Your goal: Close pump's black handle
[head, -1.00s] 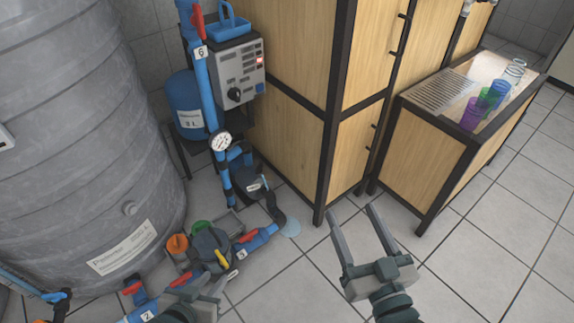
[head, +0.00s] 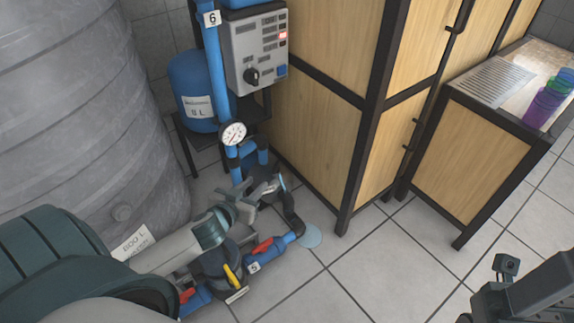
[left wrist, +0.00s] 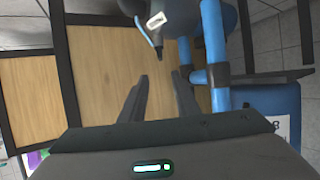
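The pump (head: 222,268) is a dark body with a yellow lever on the floor, partly hidden behind my left arm. A dark fitting with a white tag (left wrist: 157,19) shows at the top of the left wrist view, just beyond the fingers. A black knob (head: 251,76) is on the grey control box. I cannot tell which black part is the pump's handle. My left gripper (head: 268,188) is below the pressure gauge, near the blue pipe. In the left wrist view its fingers (left wrist: 160,78) are apart with nothing between them. My right gripper (head: 500,285) is at the lower right edge, partly cut off.
A red-handled blue valve (head: 264,247) lies on the pipe to the right of the pump. The gauge (head: 234,134) is on the upright pipe. A wooden cabinet (head: 312,110) stands right of the pipes, a grey tank (head: 80,110) at left. The floor (head: 385,265) in front is clear.

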